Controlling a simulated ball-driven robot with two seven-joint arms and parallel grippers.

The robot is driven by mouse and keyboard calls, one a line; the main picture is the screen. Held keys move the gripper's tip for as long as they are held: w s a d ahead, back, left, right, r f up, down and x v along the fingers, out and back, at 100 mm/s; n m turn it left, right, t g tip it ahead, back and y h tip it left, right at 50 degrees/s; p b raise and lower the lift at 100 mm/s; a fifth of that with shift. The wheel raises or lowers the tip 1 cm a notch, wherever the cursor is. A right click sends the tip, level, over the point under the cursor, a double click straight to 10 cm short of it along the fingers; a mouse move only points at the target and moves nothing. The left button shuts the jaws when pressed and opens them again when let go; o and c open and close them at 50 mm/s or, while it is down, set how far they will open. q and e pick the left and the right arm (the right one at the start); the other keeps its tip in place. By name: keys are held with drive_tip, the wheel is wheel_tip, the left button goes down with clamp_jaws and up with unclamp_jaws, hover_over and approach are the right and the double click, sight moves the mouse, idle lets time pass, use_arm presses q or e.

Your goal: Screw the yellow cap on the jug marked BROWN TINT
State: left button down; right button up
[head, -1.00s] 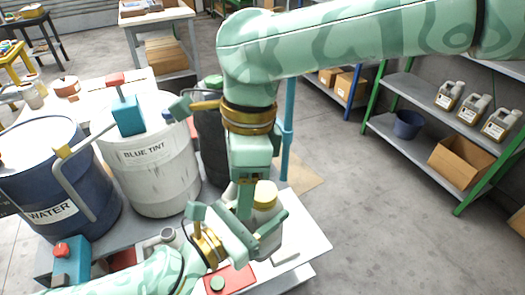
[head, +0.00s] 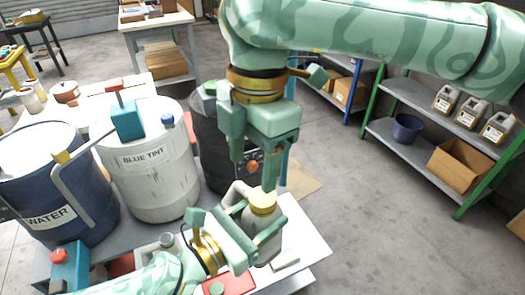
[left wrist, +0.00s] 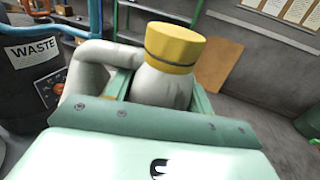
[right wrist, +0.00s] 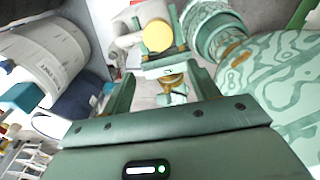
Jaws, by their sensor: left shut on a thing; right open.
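The pale grey jug (head: 265,245) stands upright with the yellow cap (head: 263,201) on its neck. The jug's label is not visible. My left gripper (head: 243,238) is shut on the jug's body; in the left wrist view its fingers flank the jug (left wrist: 160,88) below the cap (left wrist: 174,46). My right gripper (head: 254,172) is open and empty above the cap, pointing down, apart from it. In the right wrist view the cap (right wrist: 158,36) shows beyond the open fingers. How tightly the cap sits cannot be told.
The BLUE TINT drum (head: 150,165), WATER drum (head: 45,190) and dark WASTE drum (left wrist: 30,80) stand left of and behind the jug. A red-topped item (head: 230,283) lies at the front. Several jugs (head: 468,112) stand on the right shelf. Open floor lies right of the table.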

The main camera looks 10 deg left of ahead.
sight(263, 196)
drive_tip(key=n, duration=0.6)
drive_tip(key=shift+w+d+r, duration=0.1)
drive_tip(key=shift+w+d, duration=0.3)
drive_tip(key=n, duration=0.5)
drive_tip(key=shift+w+d+t+h, duration=0.2)
drive_tip(key=shift+t+h, duration=0.1)
drive_tip(key=shift+t, duration=0.1)
drive_tip(key=shift+f, duration=4.05)
